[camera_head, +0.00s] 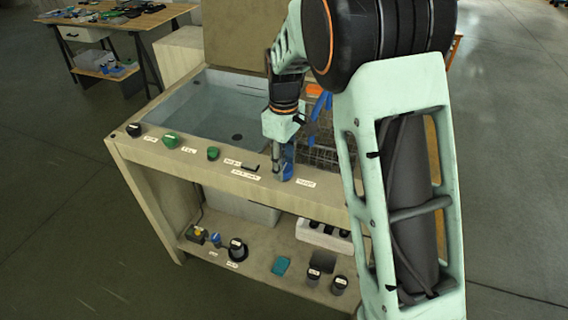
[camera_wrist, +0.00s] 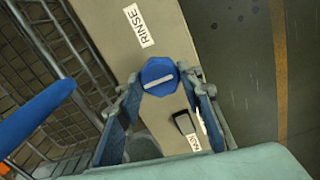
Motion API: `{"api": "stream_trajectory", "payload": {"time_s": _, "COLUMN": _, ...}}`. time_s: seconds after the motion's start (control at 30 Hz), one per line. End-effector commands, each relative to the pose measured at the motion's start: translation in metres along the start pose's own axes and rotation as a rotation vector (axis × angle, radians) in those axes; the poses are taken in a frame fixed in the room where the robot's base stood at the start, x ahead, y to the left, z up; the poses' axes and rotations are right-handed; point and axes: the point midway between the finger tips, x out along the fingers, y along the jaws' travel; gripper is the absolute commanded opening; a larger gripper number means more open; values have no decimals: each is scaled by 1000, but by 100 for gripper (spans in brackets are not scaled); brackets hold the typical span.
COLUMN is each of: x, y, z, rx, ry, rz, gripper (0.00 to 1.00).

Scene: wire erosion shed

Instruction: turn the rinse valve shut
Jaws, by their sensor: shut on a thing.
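The rinse valve (camera_wrist: 158,77) is a blue, many-sided knob with a white bar across its face. In the wrist view it sits on the beige front ledge beside the RINSE label (camera_wrist: 139,25). My gripper (camera_wrist: 164,84) has one finger on each side of the knob and is shut on it. The white bar lies nearly level in that view, slightly tilted. In the head view my gripper (camera_head: 282,168) reaches down to the ledge, and the blue knob is mostly hidden by the fingers. The RINSE label (camera_head: 306,183) lies just right of it.
A black switch (camera_wrist: 184,122) is close beside the right finger. A wire basket (camera_wrist: 50,75) and a blue handle (camera_wrist: 32,118) are at the left. Green knobs (camera_head: 170,140) and a black knob (camera_head: 134,130) line the ledge by the water tank (camera_head: 205,105). A shelf below holds several items.

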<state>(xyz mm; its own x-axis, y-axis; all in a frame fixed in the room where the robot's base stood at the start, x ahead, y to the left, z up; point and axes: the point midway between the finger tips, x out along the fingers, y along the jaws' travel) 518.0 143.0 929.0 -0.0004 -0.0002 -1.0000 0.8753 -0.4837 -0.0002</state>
Motion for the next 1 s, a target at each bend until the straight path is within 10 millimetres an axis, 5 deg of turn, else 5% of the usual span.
{"api": "stream_trajectory", "payload": {"time_s": 0.37, "x": -1, "y": 0, "z": 0, "rx": 106, "ry": 1, "rz": 0, "gripper": 10}}
{"api": "stream_trajectory", "payload": {"time_s": 1.0, "x": -2, "y": 0, "z": -1, "rx": 678, "ry": 2, "rz": 0, "gripper": 10}}
